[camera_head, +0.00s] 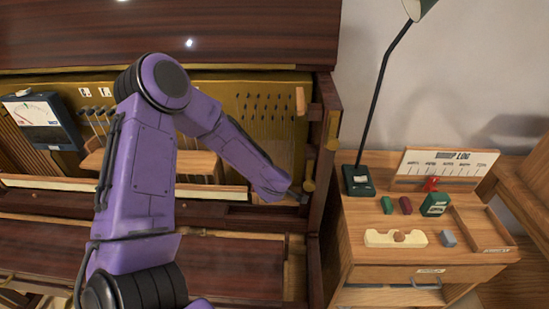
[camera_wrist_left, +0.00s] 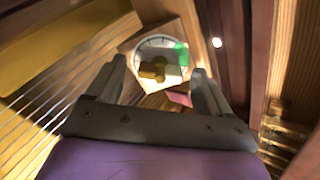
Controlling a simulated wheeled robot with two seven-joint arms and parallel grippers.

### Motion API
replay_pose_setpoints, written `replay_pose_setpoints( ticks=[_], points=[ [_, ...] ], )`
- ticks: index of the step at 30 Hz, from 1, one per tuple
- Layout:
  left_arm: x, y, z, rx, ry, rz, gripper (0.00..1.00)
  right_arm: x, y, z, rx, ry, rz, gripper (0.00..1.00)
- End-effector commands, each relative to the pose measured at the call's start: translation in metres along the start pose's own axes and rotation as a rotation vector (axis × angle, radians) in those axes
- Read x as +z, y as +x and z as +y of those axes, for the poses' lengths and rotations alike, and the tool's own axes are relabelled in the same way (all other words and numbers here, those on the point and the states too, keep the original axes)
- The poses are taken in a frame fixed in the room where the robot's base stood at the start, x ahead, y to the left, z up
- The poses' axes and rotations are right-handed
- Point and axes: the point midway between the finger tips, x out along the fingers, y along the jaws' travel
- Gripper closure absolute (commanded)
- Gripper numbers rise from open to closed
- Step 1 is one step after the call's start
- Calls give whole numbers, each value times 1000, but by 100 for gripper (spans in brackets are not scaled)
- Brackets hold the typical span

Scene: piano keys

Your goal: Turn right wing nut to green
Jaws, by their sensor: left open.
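The right wing nut (camera_wrist_left: 153,71) shows in the left wrist view as a brass piece at the middle of a round dial. The dial (camera_wrist_left: 144,47) has a white face with dark marks and a green patch (camera_wrist_left: 182,53) at its upper right. A pale part next to the brass points to the right, below the green patch. My left gripper (camera_wrist_left: 163,72) is open, its two fingers apart on either side of the dial in this view, with nothing seen between them touching. In the head view my left gripper (camera_head: 303,198) reaches the piano's right end, where its fingers are mostly hidden.
The piano's dark side post (camera_head: 325,150) stands close to the gripper. Strings (camera_wrist_left: 40,110) run at left in the wrist view. A wooden cabinet (camera_head: 375,270) at right holds a lamp (camera_head: 358,180), small coloured blocks and a log board (camera_head: 446,168). A meter (camera_head: 40,120) sits at far left.

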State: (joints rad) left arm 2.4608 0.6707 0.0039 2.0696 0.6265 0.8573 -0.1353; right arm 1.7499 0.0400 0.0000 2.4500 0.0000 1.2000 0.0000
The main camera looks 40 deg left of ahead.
Motion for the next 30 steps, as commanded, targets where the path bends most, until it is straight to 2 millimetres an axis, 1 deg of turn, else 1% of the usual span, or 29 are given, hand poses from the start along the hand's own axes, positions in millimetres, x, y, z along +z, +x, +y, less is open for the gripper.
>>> replay_pose_setpoints(
  ticks=[10,30],
  points=[
    [0,-2,0,0,1,0,19,-1,-2,0,0,0,0,51],
    [-1,-52,2,0,2,0,19,-15,-37,3,0,0,0,51]
  ],
)
